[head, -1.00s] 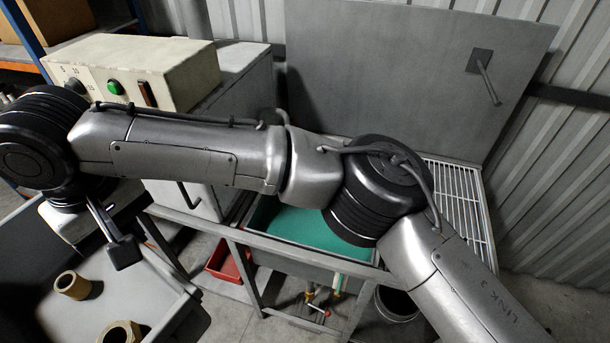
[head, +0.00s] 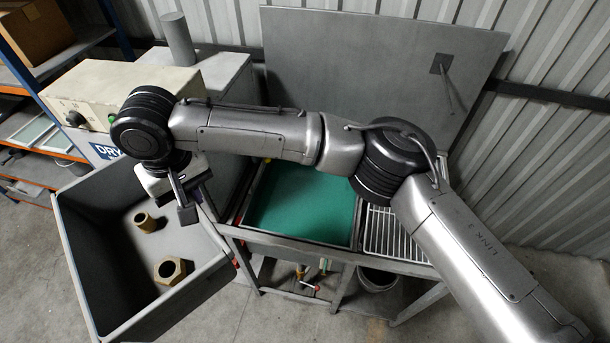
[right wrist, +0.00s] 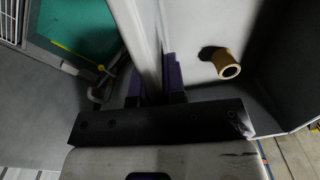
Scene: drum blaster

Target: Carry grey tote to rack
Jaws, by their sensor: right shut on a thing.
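The grey tote (head: 92,245) is at the lower left of the head view, upright, with two brass fittings inside, one (head: 145,222) farther back and one (head: 170,270) nearer. My right gripper (head: 186,212) is at the tote's right side in the head view. In the right wrist view its dark fingers (right wrist: 158,88) stand either side of the tote's wall (right wrist: 148,35), shut on it. One fitting (right wrist: 228,66) shows inside the tote there. The rack (head: 42,62), with blue posts and orange beams, stands at the far left. My left gripper is not in view.
A wash bench with a green basin (head: 300,205) and wire grid (head: 395,235) stands right of the tote. A beige control box (head: 110,85) on a grey cabinet is behind it. A cardboard box (head: 38,28) is on the rack's upper shelf. A lower shelf (head: 40,130) holds flat panels.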

